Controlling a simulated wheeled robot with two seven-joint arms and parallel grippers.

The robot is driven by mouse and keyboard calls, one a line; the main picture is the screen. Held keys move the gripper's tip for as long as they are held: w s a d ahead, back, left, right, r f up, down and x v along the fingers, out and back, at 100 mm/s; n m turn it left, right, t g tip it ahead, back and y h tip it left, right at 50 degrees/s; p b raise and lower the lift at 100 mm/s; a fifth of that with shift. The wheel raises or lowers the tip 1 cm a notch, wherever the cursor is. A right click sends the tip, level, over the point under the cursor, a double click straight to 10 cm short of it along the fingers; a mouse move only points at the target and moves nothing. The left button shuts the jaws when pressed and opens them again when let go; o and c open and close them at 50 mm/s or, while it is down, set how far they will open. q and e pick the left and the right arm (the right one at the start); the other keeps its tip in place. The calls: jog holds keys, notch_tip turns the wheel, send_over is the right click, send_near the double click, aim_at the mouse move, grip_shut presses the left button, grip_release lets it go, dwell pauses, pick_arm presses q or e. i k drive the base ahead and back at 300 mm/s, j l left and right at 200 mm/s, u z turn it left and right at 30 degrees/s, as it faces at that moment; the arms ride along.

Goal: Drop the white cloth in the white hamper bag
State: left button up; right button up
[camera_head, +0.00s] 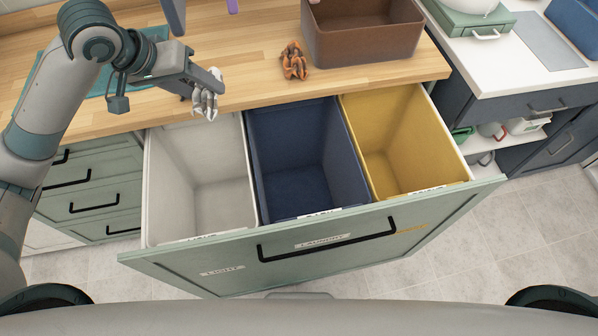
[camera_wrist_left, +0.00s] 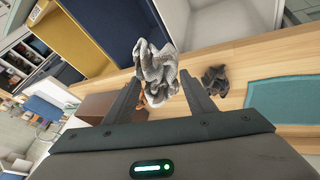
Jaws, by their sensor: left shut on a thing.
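The white cloth (camera_head: 204,103) is a small crumpled bundle at the tip of my left gripper (camera_head: 213,85), which is shut on it. In the left wrist view the cloth (camera_wrist_left: 157,75) is pinched between the two fingertips (camera_wrist_left: 163,85). The white hamper bag (camera_head: 165,190) is the left compartment of the pulled-out drawer and looks empty. The cloth is held above the worktop's front edge, near the back rim of that bag. In the left wrist view part of a white bin (camera_wrist_left: 180,20) shows at the top. My right gripper is not in view.
A blue bag (camera_head: 300,165) and a yellow bag (camera_head: 410,140) stand right of the white one. On the wooden worktop lie an orange-brown cloth (camera_head: 294,62) and a brown box (camera_head: 362,45). A dark grey cloth (camera_wrist_left: 215,80) lies near a teal mat (camera_wrist_left: 283,92).

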aim_at(227, 224)
jog(key=k+j+z, duration=0.2)
jog(key=j+z, duration=0.15)
jog(key=k+j+z, duration=0.6)
jog(key=j+z, duration=0.15)
